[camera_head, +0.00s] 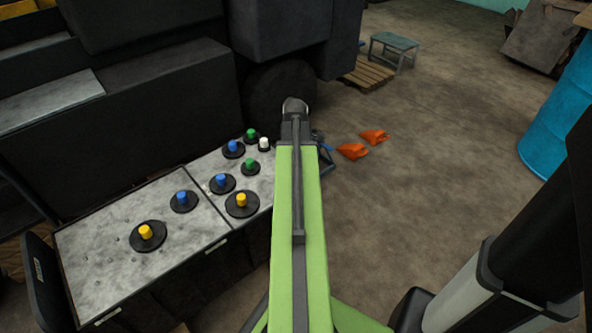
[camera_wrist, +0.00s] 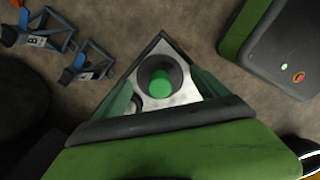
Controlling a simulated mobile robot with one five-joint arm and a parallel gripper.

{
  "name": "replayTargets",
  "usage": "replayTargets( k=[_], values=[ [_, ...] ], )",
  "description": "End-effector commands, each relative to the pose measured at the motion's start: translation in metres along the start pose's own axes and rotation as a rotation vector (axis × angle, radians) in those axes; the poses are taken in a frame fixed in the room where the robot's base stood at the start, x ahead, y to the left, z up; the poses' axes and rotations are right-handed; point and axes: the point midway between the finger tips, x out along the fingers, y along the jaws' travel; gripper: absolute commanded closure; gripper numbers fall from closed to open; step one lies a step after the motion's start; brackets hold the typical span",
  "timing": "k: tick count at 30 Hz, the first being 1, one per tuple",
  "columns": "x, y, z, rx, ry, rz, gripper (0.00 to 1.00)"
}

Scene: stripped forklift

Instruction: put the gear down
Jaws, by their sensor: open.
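Several gears, black discs with coloured knobs, stand on the grey metal bench top (camera_head: 95,233) in the head view. Two have green knobs: a far green gear (camera_head: 251,136) and a nearer green gear (camera_head: 250,167). In the wrist view, one green-knobbed gear (camera_wrist: 160,77) stands upright on the metal surface, framed by the green sides of my gripper (camera_wrist: 163,88). The gripper is open, and no gear is seen held in it. Whether it touches that gear cannot be told. My green arm hides the gripper in the head view.
Yellow gears (camera_head: 147,236), blue gears (camera_head: 183,201) and a white knob (camera_head: 264,144) share the bench. Bare metal lies around the front-left gear. Orange objects (camera_head: 352,151) lie on the floor beyond the arm. A blue barrel (camera_head: 556,115) stands at right.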

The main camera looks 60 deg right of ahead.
Motion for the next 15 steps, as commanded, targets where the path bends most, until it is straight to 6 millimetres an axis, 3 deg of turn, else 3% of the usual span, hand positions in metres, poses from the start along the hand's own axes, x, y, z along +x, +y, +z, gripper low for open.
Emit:
replayTargets(
  k=[8,15],
  values=[
    [-0.011,0.0,0.0,0.001,0.0,0.0,0.16],
    [-0.054,0.0,0.001,0.001,0.0,0.0,0.16]
  ],
)
